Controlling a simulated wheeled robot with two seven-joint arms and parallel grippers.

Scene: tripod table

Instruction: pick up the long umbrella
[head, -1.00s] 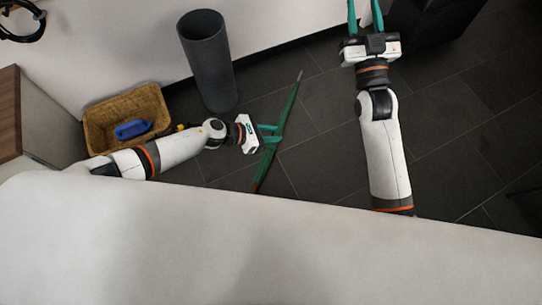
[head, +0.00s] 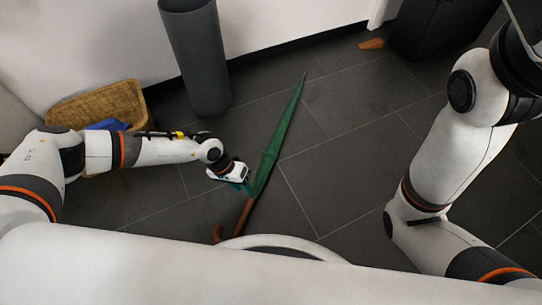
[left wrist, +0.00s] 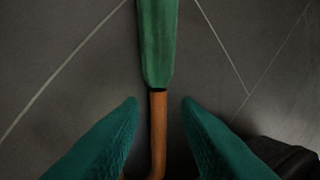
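The long umbrella (head: 275,145) lies on the dark tiled floor, its green furled canopy pointing up and away to the right. Its brown handle (head: 245,216) lies nearest me, with a curved end partly hidden by my white body. My left gripper (head: 247,188) is beside the umbrella, near where canopy meets handle. In the left wrist view, the teal fingers of my left gripper (left wrist: 160,104) are spread, with the brown handle (left wrist: 158,118) between them and gaps on both sides. The green canopy (left wrist: 156,45) extends beyond the fingertips. My right gripper is out of view.
A tall grey bin (head: 197,60) stands by the white wall. A wicker basket (head: 95,101) with a blue thing (head: 107,125) inside stands at left. A small orange-brown object (head: 371,43) lies near a dark box (head: 435,30). The floor right of the umbrella is clear.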

